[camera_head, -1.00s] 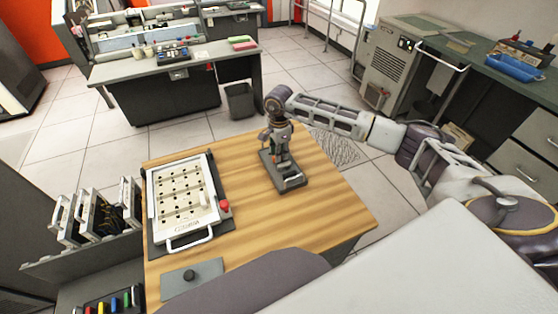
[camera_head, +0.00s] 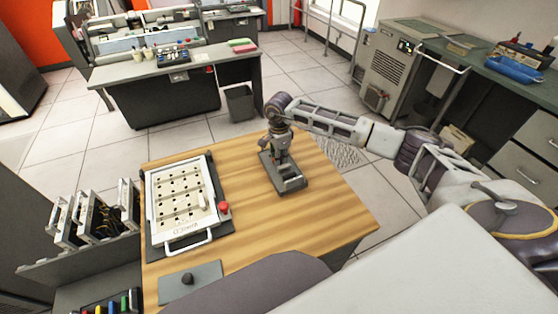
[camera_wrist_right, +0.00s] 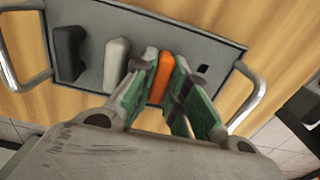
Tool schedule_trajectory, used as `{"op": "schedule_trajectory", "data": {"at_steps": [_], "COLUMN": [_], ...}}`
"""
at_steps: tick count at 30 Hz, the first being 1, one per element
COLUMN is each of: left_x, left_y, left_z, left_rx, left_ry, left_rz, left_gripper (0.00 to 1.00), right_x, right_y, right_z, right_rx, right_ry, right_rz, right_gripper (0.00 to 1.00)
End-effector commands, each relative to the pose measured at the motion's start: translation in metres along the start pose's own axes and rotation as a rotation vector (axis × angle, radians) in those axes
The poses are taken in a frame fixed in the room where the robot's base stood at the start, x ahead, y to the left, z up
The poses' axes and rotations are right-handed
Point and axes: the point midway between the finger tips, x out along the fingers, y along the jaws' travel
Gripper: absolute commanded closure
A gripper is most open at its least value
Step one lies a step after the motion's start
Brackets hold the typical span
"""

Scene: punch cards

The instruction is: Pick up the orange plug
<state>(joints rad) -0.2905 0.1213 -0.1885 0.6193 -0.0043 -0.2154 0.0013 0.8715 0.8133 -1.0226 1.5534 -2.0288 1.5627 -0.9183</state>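The orange plug (camera_wrist_right: 161,78) stands in a grey plug holder (camera_wrist_right: 215,45) in the right wrist view. My right gripper (camera_wrist_right: 162,68) points down over the holder, with one finger on each side of the orange plug. The fingers look slightly apart from it; contact is hard to judge. A white plug (camera_wrist_right: 116,62) and a black plug (camera_wrist_right: 68,52) stand to its left, and an empty slot (camera_wrist_right: 203,68) is to its right. In the head view my right gripper (camera_head: 280,158) is above the holder (camera_head: 291,185) and hides the plugs. My left gripper is out of view.
The holder is on a wooden table (camera_head: 325,210). A punch card board (camera_head: 170,241) with a white handle lies on the left, beside a red knob (camera_head: 224,208). A grey plate (camera_head: 205,280) with a dark knob lies at the front left. Bare wood surrounds the holder.

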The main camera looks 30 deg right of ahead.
Motion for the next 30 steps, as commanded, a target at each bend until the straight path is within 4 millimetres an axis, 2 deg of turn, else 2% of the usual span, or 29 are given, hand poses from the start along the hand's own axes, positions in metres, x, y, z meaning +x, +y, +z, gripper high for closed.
{"op": "schedule_trajectory", "data": {"at_steps": [6,14,21,30], "left_x": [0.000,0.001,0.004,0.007], "left_y": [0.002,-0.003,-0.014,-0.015], "left_z": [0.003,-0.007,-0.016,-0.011], "left_rx": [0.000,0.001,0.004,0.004], "left_ry": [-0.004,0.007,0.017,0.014], "left_rz": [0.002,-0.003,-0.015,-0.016], "left_gripper": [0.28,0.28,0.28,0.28], "right_x": [0.000,-0.006,-0.031,-0.075], "right_y": [0.000,-0.001,-0.001,-0.001], "right_z": [0.000,0.000,0.000,0.000], "right_rx": [0.000,0.000,0.000,0.000], "right_ry": [0.000,0.000,0.000,0.001], "right_rz": [0.000,-0.002,-0.003,-0.003], "right_gripper": [1.00,1.00,1.00,1.00]}}
